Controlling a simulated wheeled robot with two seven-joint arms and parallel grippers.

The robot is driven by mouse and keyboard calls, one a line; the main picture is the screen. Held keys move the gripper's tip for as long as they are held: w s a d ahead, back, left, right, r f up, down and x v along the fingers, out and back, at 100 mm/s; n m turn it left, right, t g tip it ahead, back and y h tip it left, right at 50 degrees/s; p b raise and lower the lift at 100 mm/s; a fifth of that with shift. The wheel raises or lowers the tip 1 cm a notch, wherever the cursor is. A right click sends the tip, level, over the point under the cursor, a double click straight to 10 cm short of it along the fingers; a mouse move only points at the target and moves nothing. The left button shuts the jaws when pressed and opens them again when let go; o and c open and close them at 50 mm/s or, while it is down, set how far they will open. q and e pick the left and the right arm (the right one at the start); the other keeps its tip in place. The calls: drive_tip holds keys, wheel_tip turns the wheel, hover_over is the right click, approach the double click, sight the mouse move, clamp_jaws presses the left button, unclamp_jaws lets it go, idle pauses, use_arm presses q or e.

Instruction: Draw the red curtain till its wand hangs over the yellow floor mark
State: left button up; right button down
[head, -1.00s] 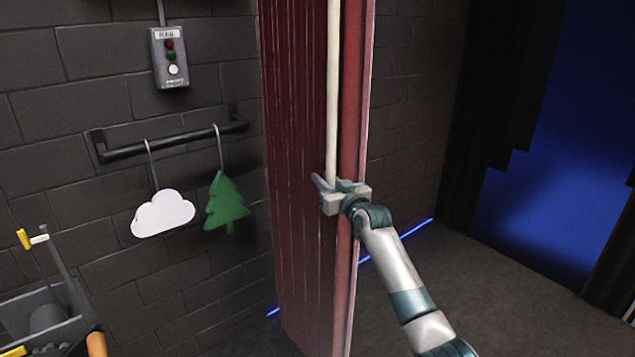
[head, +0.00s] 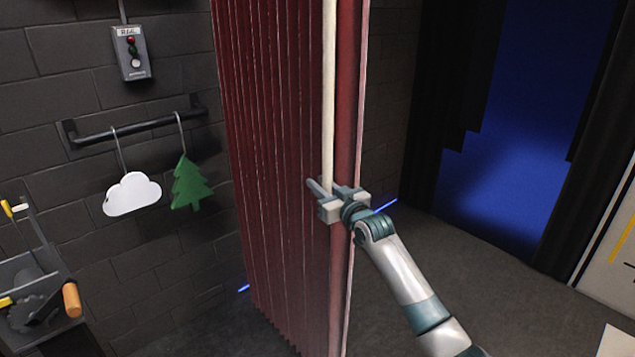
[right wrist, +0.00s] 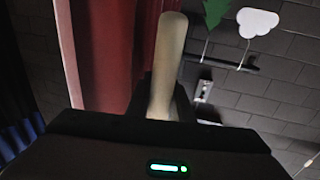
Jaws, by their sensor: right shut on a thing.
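The red curtain (head: 275,150) hangs in pleats from above the picture, in the middle of the head view. Its pale wand (head: 328,95) hangs upright along the curtain's right edge. My right gripper (head: 328,193) is shut on the wand near its lower end. In the right wrist view the wand (right wrist: 166,65) stands between the fingers, with the red curtain (right wrist: 110,50) behind it. My left gripper is not in view. The yellow floor mark is not seen on the visible floor.
A bar on the block wall holds a white cloud (head: 132,194) and a green tree (head: 192,183). A control box (head: 130,55) is above it. A grey machine with an orange handle (head: 71,299) is at lower left. Floor right of the curtain is clear. A blue-lit opening (head: 510,140) lies beyond.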

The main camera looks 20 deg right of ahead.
sight(330, 193)
drive_tip(key=c, duration=1.8)
unclamp_jaws()
drive_tip(key=shift+c, duration=0.2)
drive_tip(key=s+b, duration=0.1)
drive_tip(key=s, duration=0.4)
drive_tip(key=s+d+b, duration=0.1)
drive_tip(key=s, duration=0.1)
drive_tip(key=shift+s+d+b, duration=0.1)
drive_tip(key=shift+s+b, duration=0.1)
drive_tip(key=shift+b, duration=0.1)
drive_tip(key=shift+s, duration=0.1)
